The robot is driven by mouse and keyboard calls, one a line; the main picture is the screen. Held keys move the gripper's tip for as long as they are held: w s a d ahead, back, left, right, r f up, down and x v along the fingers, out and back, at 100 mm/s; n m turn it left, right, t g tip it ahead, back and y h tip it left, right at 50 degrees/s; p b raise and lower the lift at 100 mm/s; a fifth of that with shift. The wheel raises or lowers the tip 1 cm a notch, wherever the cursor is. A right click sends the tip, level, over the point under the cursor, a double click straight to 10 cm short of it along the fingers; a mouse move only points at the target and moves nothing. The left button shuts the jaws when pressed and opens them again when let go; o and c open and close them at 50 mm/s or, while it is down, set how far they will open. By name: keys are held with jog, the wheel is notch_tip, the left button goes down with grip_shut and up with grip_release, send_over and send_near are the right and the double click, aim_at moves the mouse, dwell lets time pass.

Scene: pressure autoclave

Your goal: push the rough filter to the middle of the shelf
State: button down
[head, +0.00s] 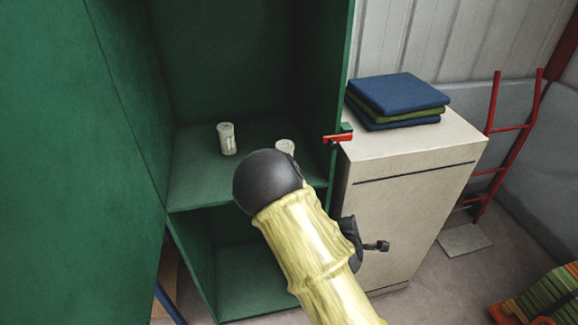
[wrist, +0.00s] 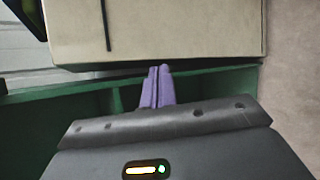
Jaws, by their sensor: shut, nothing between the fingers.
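Two small pale cylinders stand upright on the green cabinet's shelf (head: 190,188) in the head view. The left cylinder (head: 227,138) shows whole, near the shelf's middle. The right cylinder (head: 285,147) is nearer the right wall and partly hidden behind my arm's black joint. I cannot tell which is the rough filter. My gripper (wrist: 157,87) shows in the wrist view with its purple fingers shut together and empty, by a green cabinet edge. My arm hides the fingers in the head view. No cylinder shows in the wrist view.
The green cabinet (head: 225,50) stands open, its door (head: 60,150) at left. A beige cabinet (head: 405,200) stands close on the right, with folded cloths (head: 398,98) on top. A red latch (head: 338,138) juts from the green cabinet's right edge. A red ladder-like frame (head: 510,150) stands farther right.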

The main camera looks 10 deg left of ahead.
jog(key=s+d+r+m+g+y, duration=0.1)
jog(key=s+r+m+g, duration=0.3)
jog(key=s+m, duration=0.5)
jog(key=s+d+r+m+g+y, duration=0.1)
jog(key=s+d+r+m+g, duration=0.2)
jog(key=s+r+m, duration=0.6)
jog(key=shift+s+m+g+y, duration=0.4)
jog(key=shift+s+m+g, duration=0.15)
jog(key=shift+m+g, duration=0.5)
jog(key=shift+d+f, duration=0.1)
jog(key=shift+d+m, duration=0.15)
jog(key=shift+m, duration=0.1)
